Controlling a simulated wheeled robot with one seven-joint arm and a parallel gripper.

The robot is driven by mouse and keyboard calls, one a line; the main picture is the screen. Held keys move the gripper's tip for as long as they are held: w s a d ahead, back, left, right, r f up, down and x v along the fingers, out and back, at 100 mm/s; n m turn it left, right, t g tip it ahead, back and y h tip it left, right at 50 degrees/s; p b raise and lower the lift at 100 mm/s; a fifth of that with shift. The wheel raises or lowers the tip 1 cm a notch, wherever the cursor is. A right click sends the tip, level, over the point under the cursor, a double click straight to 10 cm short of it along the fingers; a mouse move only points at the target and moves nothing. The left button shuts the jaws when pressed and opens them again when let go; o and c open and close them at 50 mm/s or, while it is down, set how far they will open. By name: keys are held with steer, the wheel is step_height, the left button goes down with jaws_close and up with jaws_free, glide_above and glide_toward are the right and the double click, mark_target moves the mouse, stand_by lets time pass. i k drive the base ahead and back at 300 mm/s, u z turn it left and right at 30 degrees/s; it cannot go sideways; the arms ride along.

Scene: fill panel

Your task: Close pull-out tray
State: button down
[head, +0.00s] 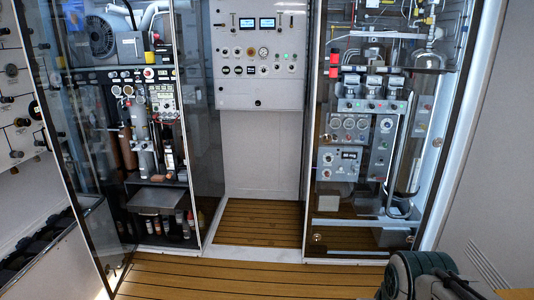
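A grey, flat pull-out tray (157,200) is in the lower part of the left cabinet (180,120). It sits below the dark shelf with cylinders and above a row of small bottles. It appears to stick out toward the front, but how far I cannot tell. Part of my arm, dark green and grey, shows at the bottom right corner, far from the tray. My gripper's fingertips do not show.
A glass panel (68,150) stands at the left cabinet's left side. A control panel (258,55) is in the middle, and a glass-fronted cabinet (370,130) stands at right. The wooden slatted floor (250,278) in front is clear.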

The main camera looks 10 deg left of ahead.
mark_target(152, 200)
steer(key=u, duration=0.3)
steer(key=i, duration=1.55)
steer(key=u, duration=1.3)
steer(key=i, duration=1.9)
steer(key=u, duration=0.8)
